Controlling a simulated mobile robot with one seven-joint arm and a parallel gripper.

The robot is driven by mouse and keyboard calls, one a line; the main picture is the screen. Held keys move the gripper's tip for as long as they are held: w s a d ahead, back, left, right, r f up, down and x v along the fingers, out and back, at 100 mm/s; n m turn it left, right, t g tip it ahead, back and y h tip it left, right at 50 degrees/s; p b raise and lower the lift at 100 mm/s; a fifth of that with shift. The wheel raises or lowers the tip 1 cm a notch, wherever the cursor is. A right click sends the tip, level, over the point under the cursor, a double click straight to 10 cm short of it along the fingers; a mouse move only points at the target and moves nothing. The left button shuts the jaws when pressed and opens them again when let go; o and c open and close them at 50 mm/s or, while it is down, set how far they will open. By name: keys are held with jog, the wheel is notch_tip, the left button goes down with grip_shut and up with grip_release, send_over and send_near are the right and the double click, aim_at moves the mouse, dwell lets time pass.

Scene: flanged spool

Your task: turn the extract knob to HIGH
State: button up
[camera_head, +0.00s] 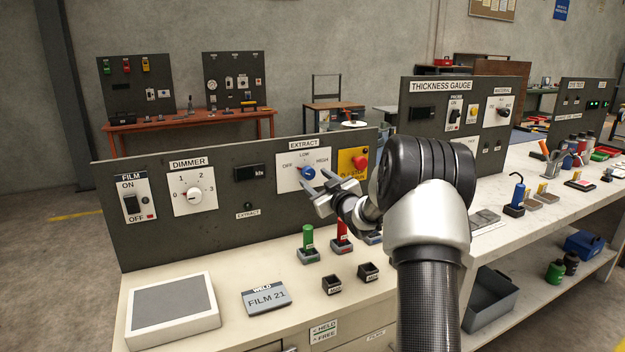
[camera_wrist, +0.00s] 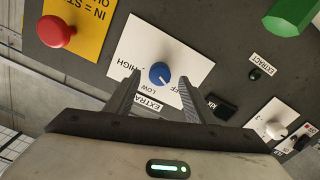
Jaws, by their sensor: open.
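The extract knob (camera_head: 307,173) is a blue dial on a white plate (camera_head: 290,181) marked OFF, LOW and HIGH, on the grey panel. In the wrist view the blue knob (camera_wrist: 160,73) appears upside down, with HIGH to its left and LOW and OFF below and to its right. Its small white mark seems to point toward the LOW–OFF side; the exact setting is hard to read. My gripper (camera_head: 316,182) is open in front of the plate. In the wrist view the fingers (camera_wrist: 160,82) appear either side of the knob; contact is not visible.
A red stop button (camera_head: 360,161) on a yellow plate is close right of the knob. The dimmer dial (camera_head: 194,195) and a display (camera_head: 249,173) are to the left. Green (camera_head: 308,238) and red (camera_head: 341,230) upright handles stand on the bench below my gripper.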

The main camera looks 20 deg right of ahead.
aim_at(310, 175)
jog(key=shift+w, duration=1.5)
jog(key=shift+c, duration=0.4)
jog(key=c, duration=1)
